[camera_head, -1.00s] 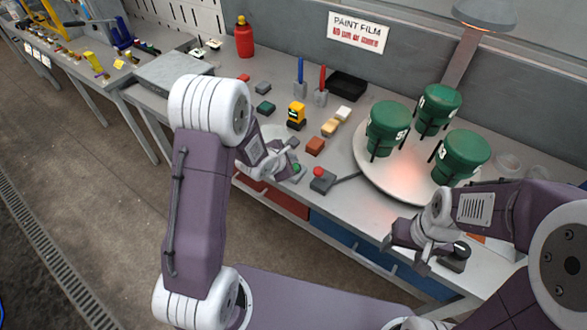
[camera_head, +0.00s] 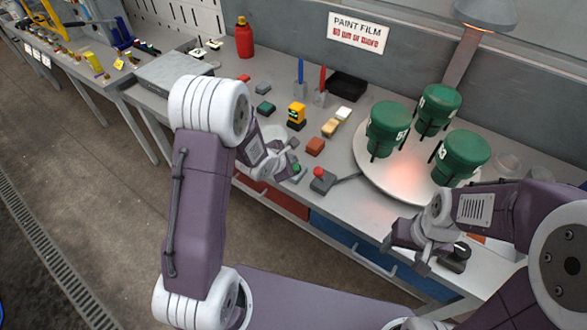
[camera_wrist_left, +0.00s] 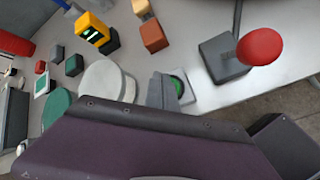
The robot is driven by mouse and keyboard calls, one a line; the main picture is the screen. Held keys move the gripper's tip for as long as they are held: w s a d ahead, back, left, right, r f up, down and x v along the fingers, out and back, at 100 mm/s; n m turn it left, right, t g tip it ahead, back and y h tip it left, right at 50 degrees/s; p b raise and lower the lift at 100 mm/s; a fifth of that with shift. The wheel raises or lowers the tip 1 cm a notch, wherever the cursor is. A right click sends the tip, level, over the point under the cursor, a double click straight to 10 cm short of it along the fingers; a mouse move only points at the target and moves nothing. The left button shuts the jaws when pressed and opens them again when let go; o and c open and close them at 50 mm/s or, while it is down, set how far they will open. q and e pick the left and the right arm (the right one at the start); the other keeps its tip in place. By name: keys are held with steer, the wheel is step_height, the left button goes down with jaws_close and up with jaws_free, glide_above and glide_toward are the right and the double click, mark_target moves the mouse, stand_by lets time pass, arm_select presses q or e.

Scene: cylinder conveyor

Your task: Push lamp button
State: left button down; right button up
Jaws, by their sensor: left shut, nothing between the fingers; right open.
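A small green button (camera_head: 296,170) on a grey base sits near the front edge of the bench. It also shows in the left wrist view (camera_wrist_left: 178,85), partly hidden by a grey finger. My left gripper (camera_head: 288,163) is shut and empty, close beside the button; I cannot tell whether it touches. A lamp (camera_head: 486,14) on a post hangs over a round turntable (camera_head: 372,178). A reddish glow lies on the turntable. My right gripper (camera_head: 420,253) is open and empty at the front edge, right of the turntable's near side.
A grey box with a red knob (camera_head: 319,172) stands just right of the button; the knob is large in the left wrist view (camera_wrist_left: 260,47). Three green drums (camera_head: 460,155) stand on the turntable. A yellow device (camera_head: 297,113) and several small blocks lie behind the button.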

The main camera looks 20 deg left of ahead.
stand_by(0.4)
arm_select(q)
steer(key=shift+f, duration=0.45)
steer(key=shift+f, duration=0.5)
stand_by(0.5)
steer(key=shift+r+p, duration=0.9)
steer(key=shift+r, duration=0.1)
step_height(320, 180, up, 6)
steer(key=p, duration=0.6)
